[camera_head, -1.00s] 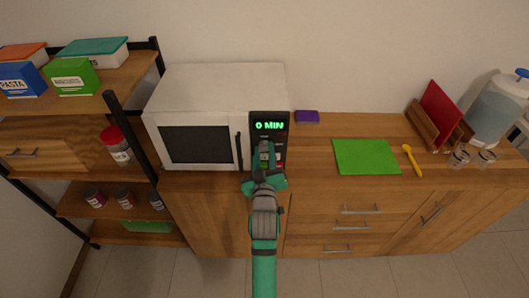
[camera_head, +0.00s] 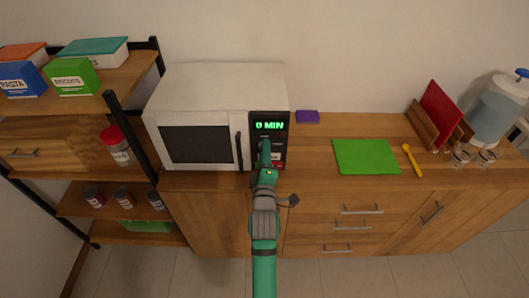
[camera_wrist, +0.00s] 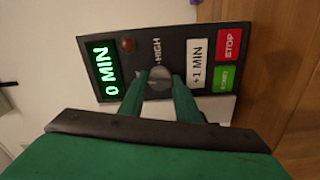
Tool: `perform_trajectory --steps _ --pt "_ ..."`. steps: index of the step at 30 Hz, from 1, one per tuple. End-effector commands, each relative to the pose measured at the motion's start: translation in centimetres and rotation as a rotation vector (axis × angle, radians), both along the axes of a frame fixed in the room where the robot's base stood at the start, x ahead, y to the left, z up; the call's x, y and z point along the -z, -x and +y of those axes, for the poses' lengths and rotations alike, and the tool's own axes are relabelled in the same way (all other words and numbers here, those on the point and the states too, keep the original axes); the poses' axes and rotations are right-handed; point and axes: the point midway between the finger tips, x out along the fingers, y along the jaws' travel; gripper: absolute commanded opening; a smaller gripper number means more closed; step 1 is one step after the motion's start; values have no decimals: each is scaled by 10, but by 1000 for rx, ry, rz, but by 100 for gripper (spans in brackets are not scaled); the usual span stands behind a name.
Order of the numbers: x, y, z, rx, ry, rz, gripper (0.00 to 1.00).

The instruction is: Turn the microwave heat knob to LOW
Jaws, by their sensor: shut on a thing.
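The white microwave (camera_head: 215,85) stands on the wooden counter with its door shut. Its control panel (camera_head: 283,128) is on the right of its front. The display reads "0 MIN" in green. In the wrist view, the grey round heat knob (camera_wrist: 158,78) sits between my two green fingers, with the word HIGH beside it. My gripper (camera_wrist: 159,84) is shut on the knob. In the head view, my gripper (camera_head: 264,150) reaches the panel and hides the knob. The LOW mark and the knob's exact setting cannot be made out.
In the wrist view, a white +1 MIN button (camera_wrist: 197,63), a red STOP button (camera_wrist: 229,44) and a green button (camera_wrist: 224,77) lie beside the knob. A purple item (camera_head: 307,117) and a green mat (camera_head: 366,156) lie right of the microwave. A shelf (camera_head: 130,70) stands left.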

Motion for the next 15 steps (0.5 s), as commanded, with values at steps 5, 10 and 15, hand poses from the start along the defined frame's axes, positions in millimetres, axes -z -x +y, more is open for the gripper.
perform_trajectory --steps 5,10,15 --pt "2 1 -1 2 113 4 8" --pt "2 1 -2 2 189 4 8" --pt "2 0 -2 2 230 4 8"
